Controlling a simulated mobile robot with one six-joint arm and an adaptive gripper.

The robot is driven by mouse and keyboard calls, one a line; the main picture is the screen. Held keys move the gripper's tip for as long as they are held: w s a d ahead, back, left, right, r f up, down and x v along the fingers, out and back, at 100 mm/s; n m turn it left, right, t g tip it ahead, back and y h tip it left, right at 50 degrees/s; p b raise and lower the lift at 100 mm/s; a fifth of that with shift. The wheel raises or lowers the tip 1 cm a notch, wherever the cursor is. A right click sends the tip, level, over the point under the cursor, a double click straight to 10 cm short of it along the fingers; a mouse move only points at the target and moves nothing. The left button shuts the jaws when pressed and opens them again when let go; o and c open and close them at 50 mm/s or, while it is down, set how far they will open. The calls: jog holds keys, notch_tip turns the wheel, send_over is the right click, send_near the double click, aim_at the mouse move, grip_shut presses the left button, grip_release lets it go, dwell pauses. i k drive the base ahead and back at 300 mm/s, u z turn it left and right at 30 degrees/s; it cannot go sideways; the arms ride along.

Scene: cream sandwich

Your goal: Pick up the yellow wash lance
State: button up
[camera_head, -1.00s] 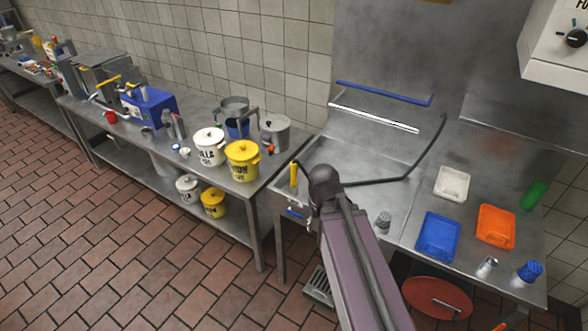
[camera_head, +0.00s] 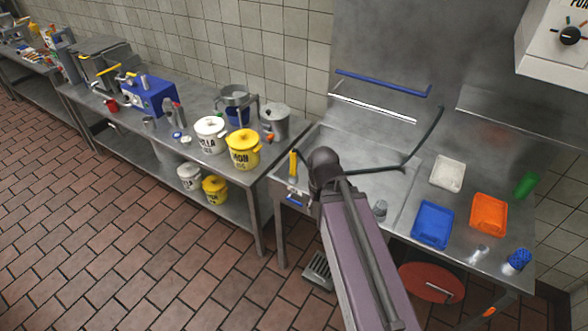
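The yellow wash lance (camera_head: 293,163) shows as a short upright yellow piece at the left edge of the steel sink unit (camera_head: 318,141). It is just left of the dark joint of my arm. A dark hose (camera_head: 424,138) arcs from the back of the sink unit toward that joint, where my arm covers part of it. My arm reaches up from the bottom of the picture over the sink's front. My gripper is not visible; the arm hides what lies beyond the joint. I cannot see any contact with the lance.
On the right counter are a blue tray (camera_head: 432,225), an orange tray (camera_head: 489,214) and a white tray (camera_head: 447,173). A left bench holds a white bucket (camera_head: 211,136) and a yellow bucket (camera_head: 244,149). The tiled floor (camera_head: 150,240) at left is clear.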

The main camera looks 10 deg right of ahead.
aim_at(293, 156)
jog(key=u, duration=0.15)
jog(key=k, duration=0.5)
jog(key=z, duration=1.2)
jog(key=i, duration=1.05)
jog(key=u, duration=0.55)
